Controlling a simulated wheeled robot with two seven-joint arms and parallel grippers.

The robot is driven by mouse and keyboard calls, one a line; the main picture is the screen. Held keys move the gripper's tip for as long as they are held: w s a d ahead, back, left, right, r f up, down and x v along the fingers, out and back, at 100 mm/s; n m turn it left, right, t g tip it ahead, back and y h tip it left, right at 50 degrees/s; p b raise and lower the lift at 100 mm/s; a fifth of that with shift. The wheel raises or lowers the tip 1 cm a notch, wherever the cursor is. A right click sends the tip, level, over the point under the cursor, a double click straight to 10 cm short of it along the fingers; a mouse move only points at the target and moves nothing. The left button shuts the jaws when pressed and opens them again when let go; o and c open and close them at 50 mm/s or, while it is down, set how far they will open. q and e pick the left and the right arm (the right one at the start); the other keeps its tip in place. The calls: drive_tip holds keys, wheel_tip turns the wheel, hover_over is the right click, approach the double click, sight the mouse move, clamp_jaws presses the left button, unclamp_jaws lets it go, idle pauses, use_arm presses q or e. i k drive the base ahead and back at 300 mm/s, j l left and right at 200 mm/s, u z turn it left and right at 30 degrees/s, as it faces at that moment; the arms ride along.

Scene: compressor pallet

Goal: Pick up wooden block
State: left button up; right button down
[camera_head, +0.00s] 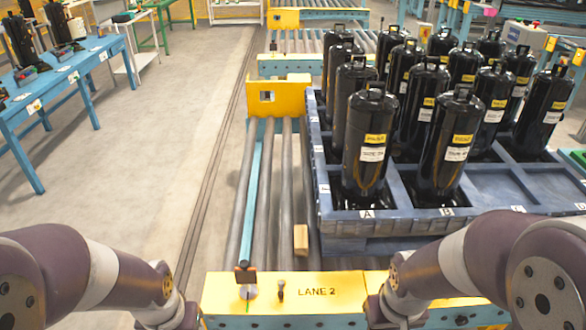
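The wooden block (301,240) is a small tan piece standing on the conveyor rollers. It is just behind the yellow LANE 2 plate (330,292) and left of the blue pallet. Nothing touches it from above. My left arm comes in from the lower left and my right arm from the lower right, on either side of the LANE 2 plate. Both arms run out of the bottom of the picture, and neither gripper shows.
A blue compartmented pallet (385,226) holds several black compressors (369,140) right of the block, with empty front-right compartments. A yellow bracket (278,97) stands behind on the conveyor. A blue table (62,82) stands at left. Open floor lies between table and conveyor.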

sight(302, 247)
drive_tip(key=i+l+z, duration=0.35)
drive_tip(key=i+l, duration=0.3)
drive_tip(key=i+l+z, duration=0.3)
drive_tip(key=i+l, duration=0.15)
drive_tip(key=i, duration=0.25)
